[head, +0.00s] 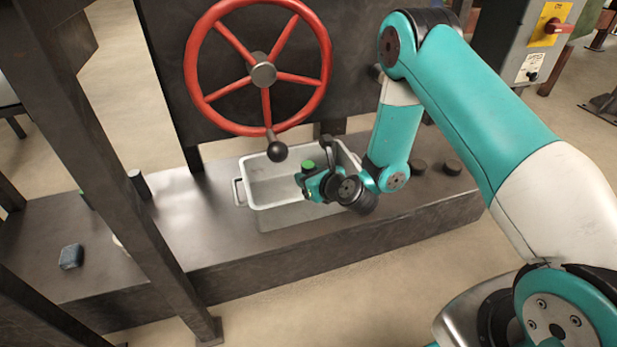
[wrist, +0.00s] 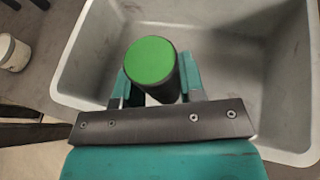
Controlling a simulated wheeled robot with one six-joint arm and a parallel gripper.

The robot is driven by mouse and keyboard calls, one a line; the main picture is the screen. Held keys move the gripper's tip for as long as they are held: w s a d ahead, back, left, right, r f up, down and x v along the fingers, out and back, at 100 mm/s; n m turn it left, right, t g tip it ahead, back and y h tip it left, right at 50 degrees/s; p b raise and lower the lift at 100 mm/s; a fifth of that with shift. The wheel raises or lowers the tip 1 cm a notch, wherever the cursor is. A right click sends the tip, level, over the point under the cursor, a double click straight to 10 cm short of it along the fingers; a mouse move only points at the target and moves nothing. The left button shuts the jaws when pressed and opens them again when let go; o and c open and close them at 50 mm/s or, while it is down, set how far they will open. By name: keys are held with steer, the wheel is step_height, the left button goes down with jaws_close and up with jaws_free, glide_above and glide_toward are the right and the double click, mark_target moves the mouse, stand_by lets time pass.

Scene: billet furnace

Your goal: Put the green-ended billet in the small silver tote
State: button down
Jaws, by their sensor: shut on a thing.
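The green-ended billet (wrist: 151,60) is a dark cylinder with a bright green end face. It stands between the two fingers of my gripper (wrist: 157,82) in the wrist view, and the gripper is shut on it. In the head view the green end (head: 308,165) shows beside my gripper (head: 309,178). The small silver tote (head: 262,215) is an open grey-silver bin with side handles, standing on the dark bench. The billet and gripper are over the tote's opening; its rim (wrist: 70,60) surrounds them in the wrist view. The billet's lower end is hidden.
A red handwheel (head: 264,70) with a black knob hangs just behind the tote. A dark post (head: 110,150) crosses the left side. On the bench (head: 205,225) are a dark cylinder (head: 139,184), a small blue-grey block (head: 71,256) and dark round pieces (head: 453,167) at right.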

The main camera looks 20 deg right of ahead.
steer(key=shift+f, duration=0.35)
steer(key=shift+f, duration=0.2)
steer(key=c, duration=0.7)
jaws_free()
